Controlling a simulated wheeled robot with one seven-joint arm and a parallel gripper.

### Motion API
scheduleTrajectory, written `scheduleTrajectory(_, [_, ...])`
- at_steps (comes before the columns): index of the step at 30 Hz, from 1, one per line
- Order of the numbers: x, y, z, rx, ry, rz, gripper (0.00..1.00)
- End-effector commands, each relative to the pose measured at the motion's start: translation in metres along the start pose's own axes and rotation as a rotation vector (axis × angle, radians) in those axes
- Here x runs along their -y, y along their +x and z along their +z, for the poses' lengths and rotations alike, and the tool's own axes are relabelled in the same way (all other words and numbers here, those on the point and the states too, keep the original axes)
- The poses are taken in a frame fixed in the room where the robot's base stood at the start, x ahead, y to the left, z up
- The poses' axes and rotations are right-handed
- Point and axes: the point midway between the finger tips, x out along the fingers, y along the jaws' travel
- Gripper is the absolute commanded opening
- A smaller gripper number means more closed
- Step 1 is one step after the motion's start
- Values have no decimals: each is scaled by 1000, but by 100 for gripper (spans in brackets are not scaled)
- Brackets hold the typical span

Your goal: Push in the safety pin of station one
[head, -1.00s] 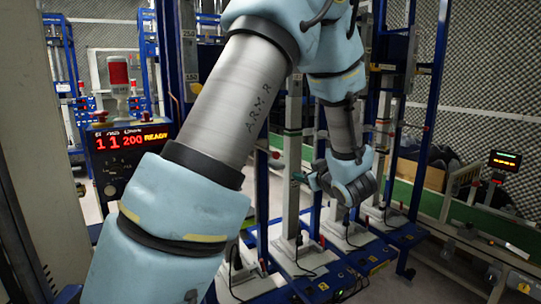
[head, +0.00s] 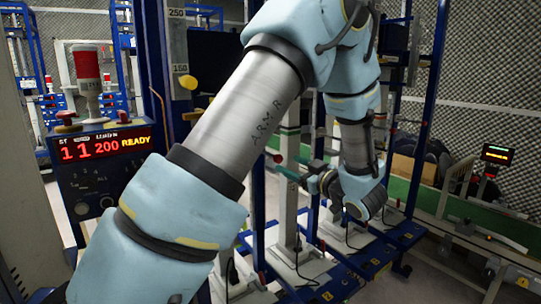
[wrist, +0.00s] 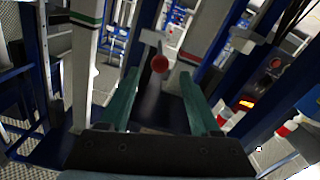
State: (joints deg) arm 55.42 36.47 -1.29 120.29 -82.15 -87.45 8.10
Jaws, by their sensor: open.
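A red round knob (wrist: 160,63), which looks like the safety pin's head, shows in the wrist view near the top centre. It lies in line with the gap between my two green fingers, just beyond their tips. My gripper (wrist: 160,78) is open with nothing between the fingers. In the head view my gripper (head: 283,170) points left toward a grey upright post (head: 289,190). A small red spot (head: 277,158) shows beside the fingertips there and may be the same knob. The pin's shaft and hole cannot be made out.
A control box (head: 105,180) at left reads "1 1 200 READY" and carries a red beacon (head: 88,68). Several posts on white bases (head: 297,262) stand behind my arm. A green conveyor side (head: 405,196) runs at right.

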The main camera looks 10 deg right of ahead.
Motion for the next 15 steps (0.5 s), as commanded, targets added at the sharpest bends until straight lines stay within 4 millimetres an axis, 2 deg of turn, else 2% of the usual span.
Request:
scheduleTrajectory(3, [0,24,-4,-3,2,-5,64])
scheduleTrajectory(9, [0,61,-3,-1,1,-3,64])
scheduleTrajectory(15, [0,83,-2,0,0,-2,64])
